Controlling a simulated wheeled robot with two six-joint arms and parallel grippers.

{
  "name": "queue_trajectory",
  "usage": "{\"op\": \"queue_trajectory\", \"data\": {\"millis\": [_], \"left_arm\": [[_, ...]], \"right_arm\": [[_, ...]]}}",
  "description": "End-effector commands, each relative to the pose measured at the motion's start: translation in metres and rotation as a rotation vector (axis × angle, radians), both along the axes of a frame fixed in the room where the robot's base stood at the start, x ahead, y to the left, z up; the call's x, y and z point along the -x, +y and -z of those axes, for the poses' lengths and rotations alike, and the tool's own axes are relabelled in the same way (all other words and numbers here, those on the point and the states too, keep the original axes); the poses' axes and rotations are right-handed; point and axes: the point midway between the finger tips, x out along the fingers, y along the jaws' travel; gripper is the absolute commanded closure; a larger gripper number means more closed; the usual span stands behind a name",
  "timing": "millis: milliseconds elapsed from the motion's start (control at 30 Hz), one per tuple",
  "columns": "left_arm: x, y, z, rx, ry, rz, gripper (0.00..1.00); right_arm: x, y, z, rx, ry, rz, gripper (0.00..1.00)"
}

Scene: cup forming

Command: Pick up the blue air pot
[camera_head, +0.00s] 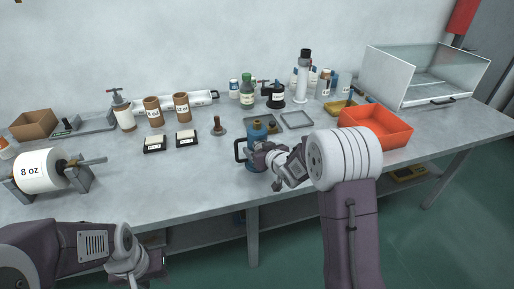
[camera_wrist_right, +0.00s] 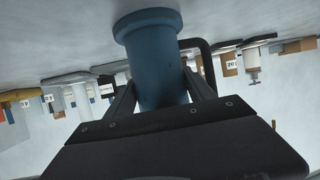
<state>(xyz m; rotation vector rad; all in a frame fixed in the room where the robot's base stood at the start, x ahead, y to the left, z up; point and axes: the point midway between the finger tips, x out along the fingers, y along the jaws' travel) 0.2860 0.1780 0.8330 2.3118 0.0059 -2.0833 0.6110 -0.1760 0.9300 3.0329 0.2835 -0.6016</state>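The blue air pot (camera_head: 257,133) stands upright on the table near its front edge, with a black handle on its left side in the head view. In the right wrist view the pot (camera_wrist_right: 155,60) appears upside down, between the two fingers. My right gripper (camera_head: 268,158) reaches the pot from the right and hides part of its body. In the wrist view the fingers of this gripper (camera_wrist_right: 160,90) lie close along both sides of the pot; whether they press on it is unclear. My left gripper (camera_head: 148,268) is low in front of the table, away from the pot; its fingers are not clear.
An orange bin (camera_head: 376,126) stands right of the pot, behind my right arm. Small trays (camera_head: 297,119), bottles (camera_head: 247,92) and a stamp-like tool (camera_head: 218,127) stand behind it. A label roll (camera_head: 40,171) is at far left. The table (camera_head: 180,177) is clear left of the pot.

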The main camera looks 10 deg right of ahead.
Motion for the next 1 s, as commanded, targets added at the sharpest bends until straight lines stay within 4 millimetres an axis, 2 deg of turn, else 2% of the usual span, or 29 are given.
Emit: {"op": "queue_trajectory", "data": {"millis": [33, 67, 100, 367, 467, 700, 833, 1000], "left_arm": [[0.000, 0.000, 0.000, 0.000, 0.000, 0.000, 0.62], [0.000, 0.000, 0.000, 0.000, 0.000, 0.000, 0.62], [0.000, 0.000, 0.000, 0.000, 0.000, 0.000, 0.62], [0.000, 0.000, -0.002, 0.000, 0.000, 0.000, 0.62], [0.000, 0.000, -0.007, 0.000, 0.000, 0.000, 0.62], [0.000, 0.000, -0.026, 0.000, 0.000, 0.000, 0.62], [0.000, 0.000, -0.033, 0.000, 0.000, 0.000, 0.62], [0.000, 0.000, -0.034, 0.000, 0.000, 0.000, 0.62]], "right_arm": [[0.000, 0.000, 0.000, 0.000, 0.001, 0.000, 0.87], [0.000, 0.000, 0.001, 0.000, 0.001, 0.000, 0.96], [0.000, 0.000, 0.001, 0.000, 0.001, 0.000, 1.00], [-0.001, 0.000, -0.005, -0.001, -0.005, 0.000, 1.00], [-0.001, 0.000, -0.022, -0.001, -0.009, 0.000, 1.00], [-0.001, 0.000, -0.079, -0.001, -0.010, 0.000, 1.00], [-0.001, 0.000, -0.097, 0.000, -0.008, -0.002, 1.00], [0.000, 0.000, -0.103, 0.000, -0.005, 0.000, 1.00]]}}
